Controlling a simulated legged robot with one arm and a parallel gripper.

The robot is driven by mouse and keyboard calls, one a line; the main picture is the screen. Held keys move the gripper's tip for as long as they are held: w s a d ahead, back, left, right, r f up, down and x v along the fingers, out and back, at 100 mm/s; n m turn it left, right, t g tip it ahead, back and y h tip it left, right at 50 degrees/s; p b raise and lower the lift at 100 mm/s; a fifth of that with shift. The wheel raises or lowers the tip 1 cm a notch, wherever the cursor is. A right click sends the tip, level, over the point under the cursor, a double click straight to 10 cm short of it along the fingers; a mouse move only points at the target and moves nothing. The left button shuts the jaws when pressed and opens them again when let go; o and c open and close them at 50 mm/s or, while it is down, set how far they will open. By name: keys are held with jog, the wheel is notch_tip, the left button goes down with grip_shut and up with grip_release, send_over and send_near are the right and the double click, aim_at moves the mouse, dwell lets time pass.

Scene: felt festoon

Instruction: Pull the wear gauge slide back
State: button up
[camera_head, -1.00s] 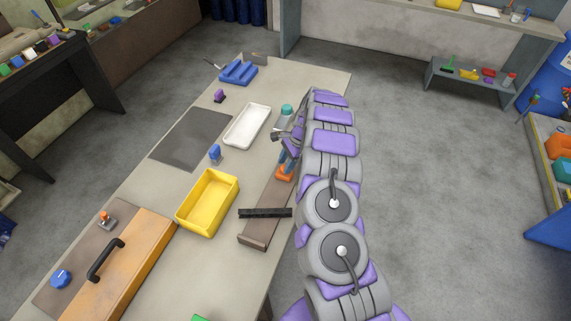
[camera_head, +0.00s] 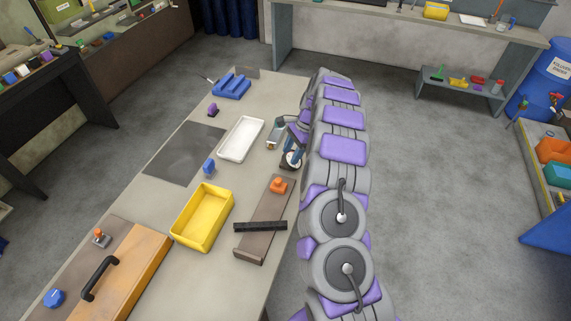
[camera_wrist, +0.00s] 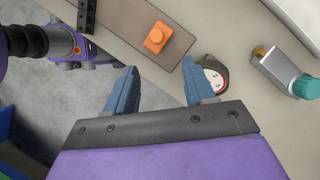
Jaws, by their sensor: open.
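The wear gauge appears to be the long brown board (camera_head: 257,215) near the table's right edge. It has an orange knob (camera_head: 278,185) at its far end and a black toothed bar (camera_head: 260,226) across it. The knob (camera_wrist: 158,37) and part of the bar (camera_wrist: 86,15) also show in the wrist view. My gripper (camera_head: 290,150) is beyond the knob, over the table's right edge. In the wrist view my gripper (camera_wrist: 160,92) is open and empty, apart from the knob, which stands ahead of the gap between the blue fingers.
A round white-faced dial (camera_wrist: 214,78) lies close by the right finger. A grey bottle with a teal cap (camera_wrist: 285,72) is farther right. A yellow bin (camera_head: 203,217) and a white tray (camera_head: 241,139) stand left of the board.

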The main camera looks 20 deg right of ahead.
jog(key=v, duration=0.5)
jog(key=shift+d+r, duration=0.15)
jog(key=shift+r, duration=0.15)
jog(key=s+a+r+n+g+b, duration=0.1)
jog(key=s+a+r+n+b, duration=0.1)
jog(key=s+a+r+n, duration=0.45)
jog(key=s+a+r+n+b, duration=0.1)
jog(key=s+a+r+n, duration=0.2)
jog(key=s+a+r, duration=0.65)
jog(key=s+d+f+n+h+b, duration=0.1)
jog(key=s+f+n, duration=0.1)
jog(key=s, duration=0.9)
jog(key=s+d+f+n+h+b, duration=0.1)
jog(key=s+d+f+n+h, duration=0.1)
jog(key=s, duration=0.8)
jog(key=s+d+f+n+h+b, duration=0.1)
jog(key=s+f+n, duration=0.1)
jog(key=s, duration=0.9)
jog(key=shift+s+d+f+n, duration=0.3)
jog(key=shift+s+f+n, duration=0.05)
jog(key=shift+f, duration=0.25)
